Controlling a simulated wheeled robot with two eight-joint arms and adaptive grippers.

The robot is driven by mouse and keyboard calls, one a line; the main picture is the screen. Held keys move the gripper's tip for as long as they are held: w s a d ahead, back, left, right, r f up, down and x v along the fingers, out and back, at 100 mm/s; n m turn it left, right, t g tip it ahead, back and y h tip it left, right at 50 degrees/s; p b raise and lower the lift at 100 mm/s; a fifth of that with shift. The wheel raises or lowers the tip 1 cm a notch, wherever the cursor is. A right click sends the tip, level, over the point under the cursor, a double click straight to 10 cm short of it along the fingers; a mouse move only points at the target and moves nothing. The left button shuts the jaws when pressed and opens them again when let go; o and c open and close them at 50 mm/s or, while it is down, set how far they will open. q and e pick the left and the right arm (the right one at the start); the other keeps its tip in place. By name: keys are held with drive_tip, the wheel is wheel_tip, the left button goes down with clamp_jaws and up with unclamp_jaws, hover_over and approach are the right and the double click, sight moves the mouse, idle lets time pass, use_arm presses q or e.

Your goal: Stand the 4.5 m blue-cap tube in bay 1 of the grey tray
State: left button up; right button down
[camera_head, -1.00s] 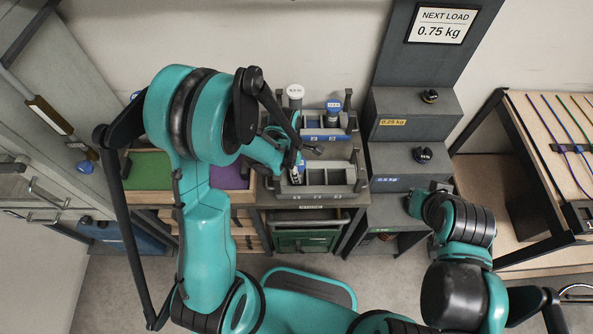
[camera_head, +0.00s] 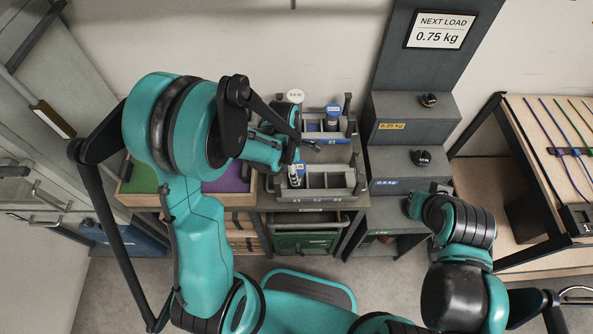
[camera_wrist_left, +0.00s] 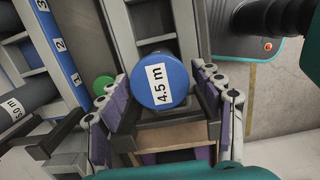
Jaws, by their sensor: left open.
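The 4.5 m blue-cap tube (camera_wrist_left: 160,82) shows its round blue labelled cap from above in the left wrist view. It stands in the end bay of the grey tray (camera_wrist_left: 117,35), the leftmost bay in the head view. The tray's front wall also shows in the head view (camera_head: 318,192). My left gripper (camera_wrist_left: 164,90) is open, with purple-padded fingers on either side of the cap and gaps visible. In the head view my left gripper (camera_head: 298,160) is over the tray's left end and partly hides the tube. My right gripper (camera_head: 414,206) is low at the right, away from the tray; its jaws are unclear.
Behind the grey tray is a blue-labelled rack (camera_head: 335,141) holding another blue-capped tube (camera_head: 333,109). A white-capped tube (camera_head: 295,96) stands at its left. A grey stepped stand (camera_head: 405,160) with black knobs is to the right. The tray's other bays look empty.

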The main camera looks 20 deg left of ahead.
use_arm(q)
drive_tip(key=r, duration=0.2)
drive_tip(key=r+p, duration=0.1)
drive_tip(key=r, duration=0.2)
drive_tip(key=a+r+p, duration=0.1)
drive_tip(key=r, duration=0.2)
drive_tip(key=shift+s, duration=0.15)
drive_tip(key=shift+s+r, duration=0.1)
drive_tip(key=shift+r, duration=0.25)
drive_tip(key=s+a+r+m+t, duration=0.1)
drive_tip(key=s+r+m+t, duration=0.2)
drive_tip(key=m, duration=0.7)
drive_tip(key=s+a+r+m+t+y, duration=0.1)
drive_tip(key=s+a+r+m+t, duration=0.1)
drive_tip(key=s+r+m, duration=0.4)
wheel_tip(320, 180, up, 3)
drive_tip(key=m+t, duration=0.1)
drive_tip(key=m, duration=0.4)
drive_tip(key=shift+s+t, duration=0.35)
drive_tip(key=shift+t, duration=0.05)
drive_tip(key=shift+a, duration=0.1)
